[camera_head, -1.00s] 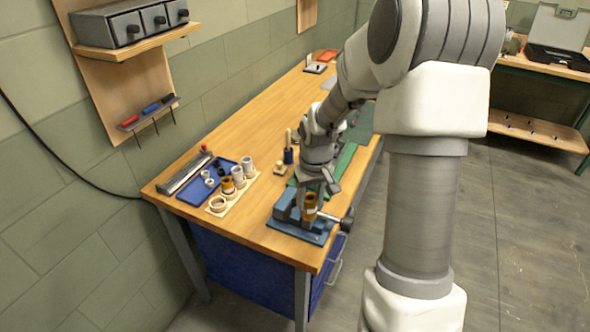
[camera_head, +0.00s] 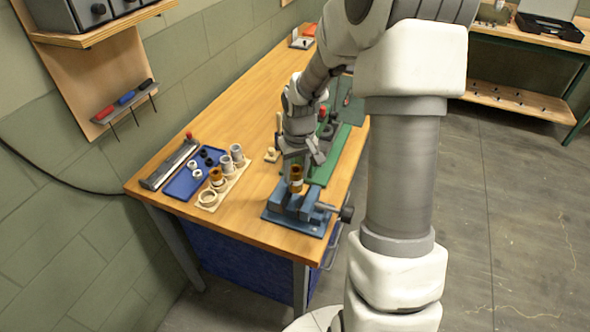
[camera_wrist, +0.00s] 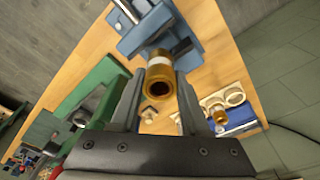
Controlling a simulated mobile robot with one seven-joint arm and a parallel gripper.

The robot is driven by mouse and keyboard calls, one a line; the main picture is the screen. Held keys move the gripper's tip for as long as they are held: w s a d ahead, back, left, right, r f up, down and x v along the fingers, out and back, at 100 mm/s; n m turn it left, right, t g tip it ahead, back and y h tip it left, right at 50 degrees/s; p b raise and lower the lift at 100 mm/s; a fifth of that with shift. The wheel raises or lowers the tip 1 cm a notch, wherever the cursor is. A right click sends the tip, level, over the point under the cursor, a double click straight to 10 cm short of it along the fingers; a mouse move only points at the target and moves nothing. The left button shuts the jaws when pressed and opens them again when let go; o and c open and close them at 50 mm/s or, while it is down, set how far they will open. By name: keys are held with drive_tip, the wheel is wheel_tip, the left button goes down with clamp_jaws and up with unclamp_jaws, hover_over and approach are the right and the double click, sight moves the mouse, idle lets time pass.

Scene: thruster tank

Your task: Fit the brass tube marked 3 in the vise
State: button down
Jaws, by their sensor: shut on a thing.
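My gripper (camera_head: 297,163) points down over the near end of the bench and is shut on a brass tube (camera_head: 296,181). In the wrist view the tube (camera_wrist: 161,76) shows its open end and a pale band between my two fingers (camera_wrist: 157,92). No number can be read on it. The blue vise (camera_head: 291,205) is bolted near the bench's front corner; the tube is upright just above its jaws. Whether its lower end touches them cannot be told. The vise (camera_wrist: 132,25) also shows beyond the tube in the wrist view.
Left of the vise, a pale rack (camera_head: 228,187) holds another brass tube (camera_head: 216,175) and grey tubes. A blue tray (camera_head: 182,184) with small rings lies beside it. The vise handle (camera_head: 335,208) sticks out right.

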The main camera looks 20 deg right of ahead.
drive_tip(key=b, duration=0.4)
hover_over(296, 205)
drive_tip(key=shift+w+f, duration=0.2)
drive_tip(key=shift+f, duration=1.15)
drive_tip(key=shift+w+f, duration=0.15)
drive_tip(key=shift+f, duration=1.2)
drive_tip(key=shift+s+f, duration=0.15)
drive_tip(key=shift+f, duration=0.2)
drive_tip(key=shift+s+f, duration=0.1)
drive_tip(key=shift+c, duration=1.6)
unclamp_jaws()
drive_tip(key=shift+s+f+b, duration=0.1)
drive_tip(key=shift+b, duration=0.2)
wheel_tip(296, 205, up, 18)
drive_tip(key=s+p, duration=0.1)
drive_tip(key=shift+s+d+r, duration=0.25)
drive_tip(key=shift+s, duration=0.15)
drive_tip(key=shift+a, duration=0.1)
